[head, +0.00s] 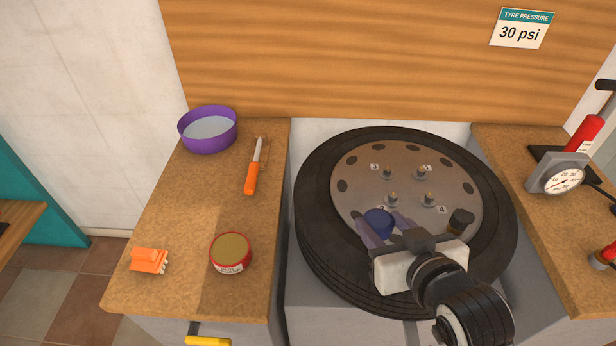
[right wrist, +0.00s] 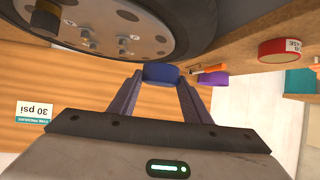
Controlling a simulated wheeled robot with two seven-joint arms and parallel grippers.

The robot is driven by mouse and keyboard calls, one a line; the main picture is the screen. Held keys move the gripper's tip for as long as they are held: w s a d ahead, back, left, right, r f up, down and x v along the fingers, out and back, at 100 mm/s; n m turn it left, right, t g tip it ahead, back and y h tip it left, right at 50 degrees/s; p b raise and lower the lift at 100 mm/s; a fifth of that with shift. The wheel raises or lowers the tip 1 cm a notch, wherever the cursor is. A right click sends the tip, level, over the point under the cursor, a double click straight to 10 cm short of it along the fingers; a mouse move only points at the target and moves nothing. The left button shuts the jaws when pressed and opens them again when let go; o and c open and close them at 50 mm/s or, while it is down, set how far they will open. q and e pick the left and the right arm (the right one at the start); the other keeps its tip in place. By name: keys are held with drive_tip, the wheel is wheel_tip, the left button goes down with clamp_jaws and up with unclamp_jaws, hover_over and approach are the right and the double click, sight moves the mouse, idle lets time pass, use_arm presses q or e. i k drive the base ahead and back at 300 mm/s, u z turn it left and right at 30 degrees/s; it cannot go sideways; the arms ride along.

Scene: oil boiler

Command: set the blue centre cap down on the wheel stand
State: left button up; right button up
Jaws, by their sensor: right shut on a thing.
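The blue centre cap (head: 379,222) is between the fingers of my right gripper (head: 384,226), which is shut on it. In the right wrist view the cap (right wrist: 161,74) shows at the fingertips of the gripper (right wrist: 160,82). In the head view the cap appears over the lower part of the wheel (head: 350,170), near its hub face; its exact height above it is hard to tell. The wheel has a black tyre and a grey disc with numbered studs, and lies flat on the grey wheel stand (head: 320,300). My left gripper is not in view.
On the left counter (head: 190,215) are a purple bowl (head: 208,130), an orange-handled tool (head: 254,168), a red tin (head: 231,252) and an orange brush (head: 149,261). A pressure gauge (head: 558,179) and a red cylinder (head: 587,135) are at right. A black cap-like part (head: 461,221) is on the wheel.

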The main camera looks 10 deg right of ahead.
sight(190, 199)
drive_tip(key=k, duration=0.95)
drive_tip(key=u, duration=1.5)
drive_tip(key=i, duration=2.8)
drive_tip(key=z, duration=2.7)
